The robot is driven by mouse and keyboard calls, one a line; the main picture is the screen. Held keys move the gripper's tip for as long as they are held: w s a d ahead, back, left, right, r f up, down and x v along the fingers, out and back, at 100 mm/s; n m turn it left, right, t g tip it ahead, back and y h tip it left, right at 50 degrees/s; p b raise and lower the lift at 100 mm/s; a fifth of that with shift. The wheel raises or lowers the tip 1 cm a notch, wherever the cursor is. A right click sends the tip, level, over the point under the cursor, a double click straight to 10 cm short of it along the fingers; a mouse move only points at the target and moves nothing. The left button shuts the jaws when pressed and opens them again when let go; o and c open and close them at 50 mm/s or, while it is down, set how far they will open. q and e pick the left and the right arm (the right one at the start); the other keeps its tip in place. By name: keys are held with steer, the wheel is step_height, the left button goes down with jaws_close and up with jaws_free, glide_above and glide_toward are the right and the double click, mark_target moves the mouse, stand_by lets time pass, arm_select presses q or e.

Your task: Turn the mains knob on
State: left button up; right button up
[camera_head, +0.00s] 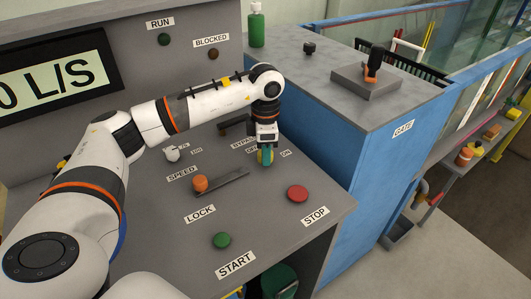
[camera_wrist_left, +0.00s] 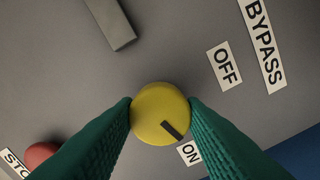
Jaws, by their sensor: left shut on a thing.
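A round yellow knob (camera_wrist_left: 160,108) with a black mark sits on the grey console between my left fingers in the left wrist view. Its mark points to the lower right, toward the ON label (camera_wrist_left: 189,153); the OFF label (camera_wrist_left: 224,64) is farther up. The label by it reads BYPASS (camera_wrist_left: 264,45); I see no mains label. My left gripper (camera_wrist_left: 160,112) is shut on the knob, with a green finger on each side. In the head view the left gripper (camera_head: 266,156) points down at the console and mostly hides the knob. My right gripper is not in view.
A red STOP button (camera_head: 297,193) is close by at the lower right. An orange knob (camera_head: 200,183) by a dark bar, a white SPEED knob (camera_head: 172,153) and a green START button (camera_head: 221,240) are to the left. A blue cabinet (camera_head: 398,140) stands at the right.

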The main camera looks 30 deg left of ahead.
arm_select(q)
steer(key=shift+r+m+b, duration=0.1)
steer(key=shift+m+b, duration=0.3)
steer(key=shift+m, duration=1.2)
steer(key=shift+w, duration=0.1)
steer(key=o, duration=1)
step_height(320, 180, up, 12)
steer(key=shift+b, duration=0.3)
